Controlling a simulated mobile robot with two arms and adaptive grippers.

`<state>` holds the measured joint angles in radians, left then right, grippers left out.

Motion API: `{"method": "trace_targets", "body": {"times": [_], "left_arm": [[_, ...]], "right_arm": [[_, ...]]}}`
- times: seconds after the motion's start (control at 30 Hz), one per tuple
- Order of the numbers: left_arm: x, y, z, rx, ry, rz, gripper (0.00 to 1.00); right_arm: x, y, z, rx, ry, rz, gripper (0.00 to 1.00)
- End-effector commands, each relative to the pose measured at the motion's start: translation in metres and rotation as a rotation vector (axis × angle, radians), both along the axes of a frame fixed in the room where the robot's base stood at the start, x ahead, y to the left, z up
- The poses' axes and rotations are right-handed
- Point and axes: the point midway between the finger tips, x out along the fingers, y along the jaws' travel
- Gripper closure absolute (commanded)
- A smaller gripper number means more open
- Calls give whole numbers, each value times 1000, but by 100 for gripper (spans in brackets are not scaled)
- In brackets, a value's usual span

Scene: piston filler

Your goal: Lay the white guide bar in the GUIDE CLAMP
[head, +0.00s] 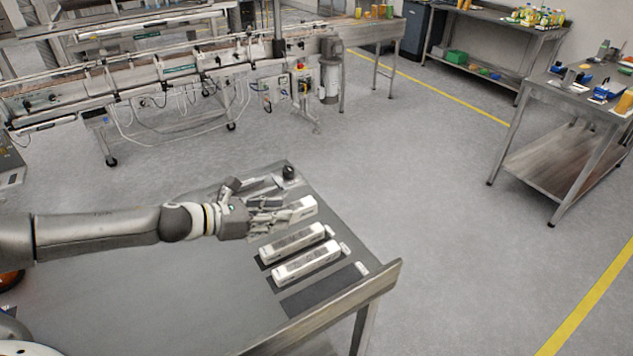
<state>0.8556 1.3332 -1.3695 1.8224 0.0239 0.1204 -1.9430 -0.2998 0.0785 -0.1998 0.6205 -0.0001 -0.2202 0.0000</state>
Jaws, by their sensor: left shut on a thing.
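Several white bars with grey markings are on the grey bench top. My left gripper (284,212) reaches over the bench from the left and is shut on the farthest white bar (303,206), whose right end shows past the fingers. The fingers hide the rest of this bar, and I cannot tell whether it still touches the bench. Two similar white bars, a middle one (296,243) and a near one (307,263), lie side by side, nearer than the gripper. I cannot make out the guide clamp for sure. My right gripper is not in view.
An empty dark mat (318,291) lies near the bench's raised front edge (340,308). A black knob (289,172) stands at the far corner. Beyond open floor is a conveyor (170,70). A side table (575,95) stands at the right.

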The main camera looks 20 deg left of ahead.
Motion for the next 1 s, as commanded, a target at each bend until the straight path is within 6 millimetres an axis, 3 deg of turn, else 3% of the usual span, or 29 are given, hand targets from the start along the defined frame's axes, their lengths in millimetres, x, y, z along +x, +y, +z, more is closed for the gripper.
{"method": "trace_targets", "body": {"times": [0.2, 0.43, 0.73, 1.0], "left_arm": [[3, -1, 4, -1, -3, 3, 100], [18, -22, 22, -2, -7, 49, 100], [37, -65, 61, -5, -1, 177, 100], [37, -97, 108, -8, -1, 322, 100]], "right_arm": [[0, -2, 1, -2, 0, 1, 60], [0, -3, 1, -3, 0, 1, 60], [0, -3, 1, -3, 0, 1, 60], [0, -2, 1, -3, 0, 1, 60]]}}
